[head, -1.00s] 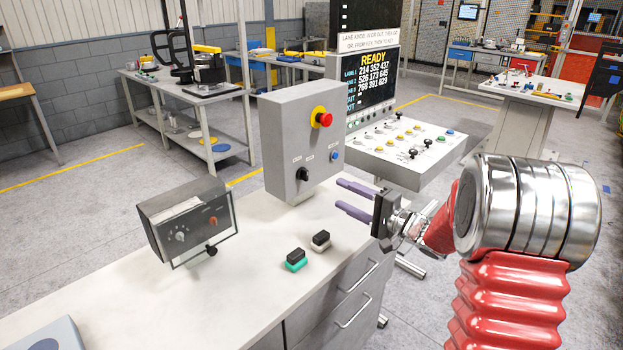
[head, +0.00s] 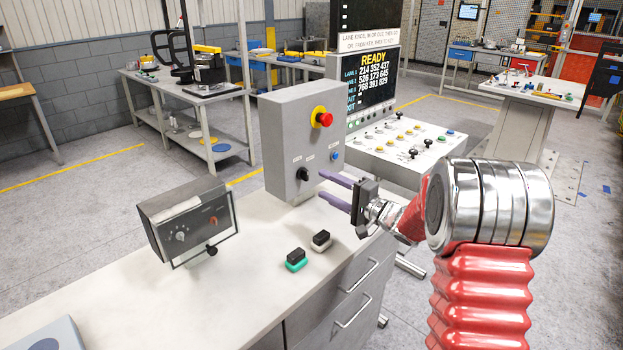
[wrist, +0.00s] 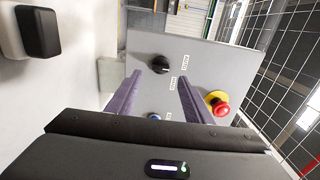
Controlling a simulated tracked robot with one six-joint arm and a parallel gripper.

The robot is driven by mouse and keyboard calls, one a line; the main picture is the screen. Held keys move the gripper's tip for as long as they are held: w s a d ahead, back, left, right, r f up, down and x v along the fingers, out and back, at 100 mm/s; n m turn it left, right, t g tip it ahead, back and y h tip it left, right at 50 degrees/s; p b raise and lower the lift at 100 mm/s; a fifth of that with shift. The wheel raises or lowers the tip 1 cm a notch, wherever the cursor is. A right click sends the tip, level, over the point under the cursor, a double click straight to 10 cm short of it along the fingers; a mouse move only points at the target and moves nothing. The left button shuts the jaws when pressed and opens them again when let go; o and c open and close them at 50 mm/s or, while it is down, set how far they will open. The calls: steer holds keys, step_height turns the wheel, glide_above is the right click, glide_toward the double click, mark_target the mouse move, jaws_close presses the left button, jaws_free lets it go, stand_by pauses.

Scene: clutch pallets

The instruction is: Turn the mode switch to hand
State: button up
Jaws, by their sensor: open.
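The mode switch is a black rotary knob (head: 303,174) on the front of a grey control box (head: 285,125), with small labels above it. In the wrist view the knob (wrist: 159,64) lies between and beyond my two purple fingers, with two labels beside it, one of them seeming to read AUTO. My gripper (head: 328,186) is open and empty, with its fingers pointing at the box front near the knob. In the wrist view a clear gap shows between the fingers (wrist: 158,95). I cannot tell whether a fingertip touches the box. The knob's exact setting is too small to read.
A red emergency button (head: 324,119) on a yellow base and a blue button (head: 335,156) share the box face. Two black-topped blocks, one green-based (head: 296,260) and one white-based (head: 320,241), stand on the bench. A metered box (head: 188,220) stands left. A button console (head: 400,150) is behind.

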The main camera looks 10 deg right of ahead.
mark_target(308, 177)
steer(key=x, duration=0.7)
steer(key=shift+c, duration=0.5)
